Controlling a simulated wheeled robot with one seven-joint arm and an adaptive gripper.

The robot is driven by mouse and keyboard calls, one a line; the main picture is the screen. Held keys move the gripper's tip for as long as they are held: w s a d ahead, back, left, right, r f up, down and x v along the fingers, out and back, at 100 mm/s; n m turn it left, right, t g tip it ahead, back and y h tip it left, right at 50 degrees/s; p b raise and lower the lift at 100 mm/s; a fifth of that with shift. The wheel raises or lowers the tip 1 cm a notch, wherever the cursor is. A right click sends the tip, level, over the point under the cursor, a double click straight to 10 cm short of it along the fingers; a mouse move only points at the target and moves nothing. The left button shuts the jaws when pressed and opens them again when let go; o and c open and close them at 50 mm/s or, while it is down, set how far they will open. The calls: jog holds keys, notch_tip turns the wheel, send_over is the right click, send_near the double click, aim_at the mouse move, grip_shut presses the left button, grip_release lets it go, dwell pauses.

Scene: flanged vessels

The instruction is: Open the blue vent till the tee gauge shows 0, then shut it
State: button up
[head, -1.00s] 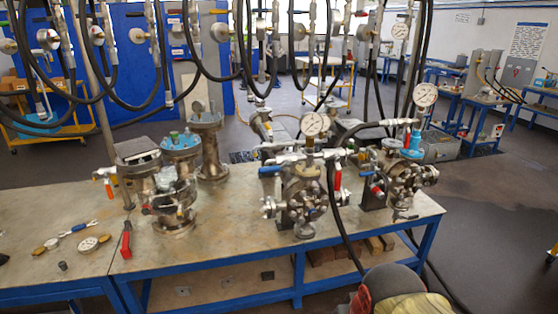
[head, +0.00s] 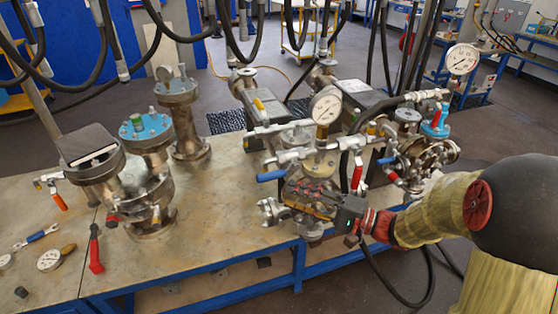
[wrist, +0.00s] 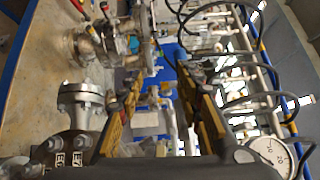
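The blue-handled vent (head: 271,176) sticks out to the left, low on the tee in the middle of the bench. The tee gauge (head: 326,108) stands above it with a white dial; its needle is too small to read. A red-handled valve (head: 357,173) hangs at the right of the same fitting. My gripper (head: 296,190) is in front of the middle vessel, just below and right of the blue handle, and hides part of the vessel. In the wrist view my gripper (wrist: 165,90) is open, with nothing clearly between its yellow fingers. A gauge (wrist: 268,155) shows there at the lower right.
A blue-topped flanged vessel (head: 147,128) stands at the left, with a red-handled tool (head: 95,250) lying before it. Another gauge (head: 462,58) and a flanged assembly (head: 425,160) stand at the right. Black hoses hang behind. The bench (head: 210,235) is bare left of my gripper.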

aim_at(272, 176)
jog(key=w+a+r, duration=0.1)
jog(key=a, duration=0.1)
jog(key=w+a+r+n+b, duration=0.1)
jog(key=w+a, duration=0.1)
jog(key=w+a+r+n+y, duration=0.1)
jog(key=a+r, duration=0.1)
jog(key=shift+w+t, duration=0.25)
jog(key=shift+t, duration=0.15)
jog(key=c, duration=0.3)
grip_shut()
dwell(0.7)
